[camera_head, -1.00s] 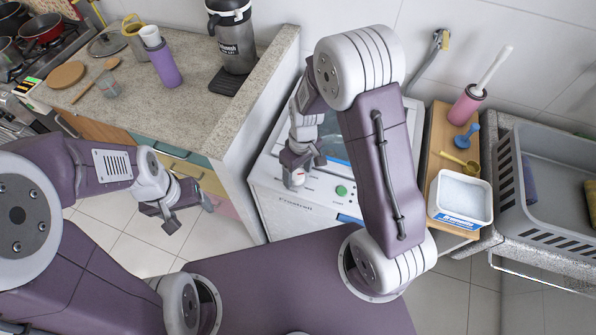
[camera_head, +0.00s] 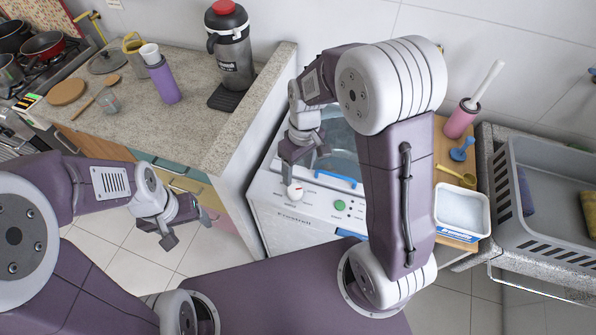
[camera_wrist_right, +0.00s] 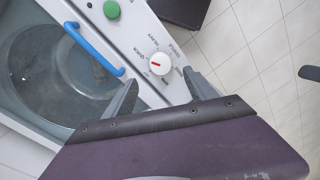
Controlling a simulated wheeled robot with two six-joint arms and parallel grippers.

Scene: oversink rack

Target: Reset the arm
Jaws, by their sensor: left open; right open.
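My right gripper (camera_head: 304,160) is open and empty just above the front panel of the white washing machine (camera_head: 265,205), with its arm bent up large in the middle of the head view. A white knob (camera_head: 295,192) with a red mark sits just below its fingers. In the right wrist view the knob (camera_wrist_right: 160,64) shows beyond and between the open fingertips (camera_wrist_right: 160,92), apart from them. A green button (camera_wrist_right: 112,9) and a blue handle (camera_wrist_right: 93,49) are beside it. My left gripper (camera_head: 188,229) is open and empty over the floor at the left.
A counter (camera_head: 200,125) at the left holds a purple bottle (camera_head: 164,82), a dark jug (camera_head: 232,55) and a wooden board (camera_head: 66,92). Right of my right arm are a white tub (camera_head: 461,212), a pink brush holder (camera_head: 460,120) and a grey rack (camera_head: 560,190).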

